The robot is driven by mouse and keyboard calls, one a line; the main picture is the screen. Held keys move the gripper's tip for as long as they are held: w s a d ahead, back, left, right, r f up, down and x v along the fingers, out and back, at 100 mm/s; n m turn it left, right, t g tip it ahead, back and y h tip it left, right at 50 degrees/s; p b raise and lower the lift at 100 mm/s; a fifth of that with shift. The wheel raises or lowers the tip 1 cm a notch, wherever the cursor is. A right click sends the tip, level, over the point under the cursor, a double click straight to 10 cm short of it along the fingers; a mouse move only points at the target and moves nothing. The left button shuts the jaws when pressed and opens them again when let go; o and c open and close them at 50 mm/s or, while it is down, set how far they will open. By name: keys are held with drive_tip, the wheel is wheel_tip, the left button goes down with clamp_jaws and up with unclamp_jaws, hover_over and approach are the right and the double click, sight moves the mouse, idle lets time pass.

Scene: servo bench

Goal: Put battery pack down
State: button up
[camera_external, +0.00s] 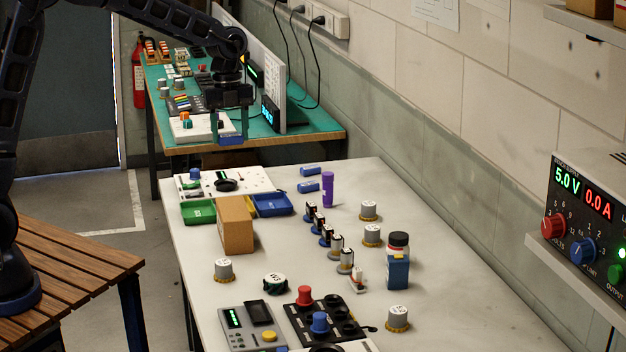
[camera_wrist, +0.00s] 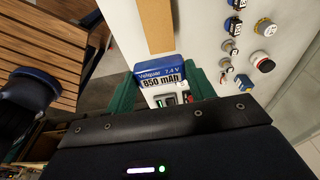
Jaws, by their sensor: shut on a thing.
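My gripper (camera_external: 230,137) is shut on the battery pack (camera_external: 231,141), a blue block held in the air over the far end of the white table. In the wrist view the battery pack (camera_wrist: 157,75) sits between the two green fingers of my gripper (camera_wrist: 160,84). Its label is blue and white and reads "Valquar 7.4 V 850 mAh". Part of a white panel with small coloured parts shows below it. The pack hides what lies directly beneath.
On the white table (camera_external: 300,230) are a cardboard box (camera_external: 236,224), a green tray (camera_external: 198,212), a blue tray (camera_external: 272,205) and a white panel (camera_external: 225,181). Several servos stand in a row, near a blue bottle (camera_external: 398,262). The table's right front is mostly free.

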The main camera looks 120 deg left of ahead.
sight(233, 209)
wheel_tip(233, 209, down, 16)
drive_tip(key=shift+f, duration=0.1)
idle(0.5)
drive_tip(key=o, duration=1)
drive_tip(key=r, duration=0.4)
drive_tip(key=s+a+r, duration=0.1)
drive_tip(key=r, duration=0.7)
drive_tip(key=shift+s+a, duration=0.15)
